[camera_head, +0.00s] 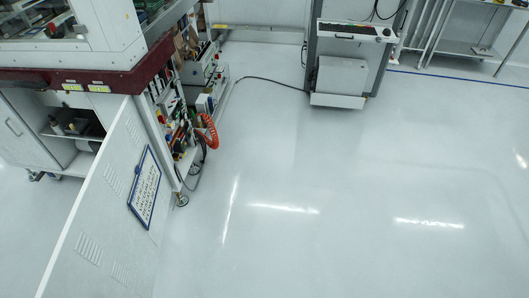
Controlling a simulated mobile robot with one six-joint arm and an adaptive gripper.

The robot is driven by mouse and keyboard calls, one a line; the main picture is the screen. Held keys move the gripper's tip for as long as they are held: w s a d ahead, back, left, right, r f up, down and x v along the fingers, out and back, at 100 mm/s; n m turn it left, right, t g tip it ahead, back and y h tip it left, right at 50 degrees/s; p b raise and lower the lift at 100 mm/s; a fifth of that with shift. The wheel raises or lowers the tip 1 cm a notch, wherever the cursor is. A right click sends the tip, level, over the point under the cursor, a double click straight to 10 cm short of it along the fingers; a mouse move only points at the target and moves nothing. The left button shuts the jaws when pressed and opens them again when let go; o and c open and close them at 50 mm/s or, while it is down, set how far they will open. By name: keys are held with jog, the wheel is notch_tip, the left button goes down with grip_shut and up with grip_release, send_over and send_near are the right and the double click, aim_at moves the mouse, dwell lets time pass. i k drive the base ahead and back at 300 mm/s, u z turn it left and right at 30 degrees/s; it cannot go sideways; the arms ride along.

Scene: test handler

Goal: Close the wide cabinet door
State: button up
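The wide cabinet door (112,205) is a white panel with louvre slots and a blue-framed notice (145,187) on its face. It stands open at the left, swung out from the white test handler cabinet (48,85) and reaching toward the bottom edge of the view. Behind it the cabinet's inside (72,125) shows, with dark parts on a shelf. The door's lower end is cut off by the frame. My gripper is not in view.
A cart (185,100) with cables and an orange coiled hose (208,132) stands beside the door's hinge end. A workstation stand (345,65) with a keyboard is at the back, a cable running from it across the floor. The floor (350,200) at centre and right is clear.

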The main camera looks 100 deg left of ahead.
aim_at(104, 248)
jog(key=u, duration=4.25)
jog(key=i, duration=0.45)
jog(key=u, duration=0.25)
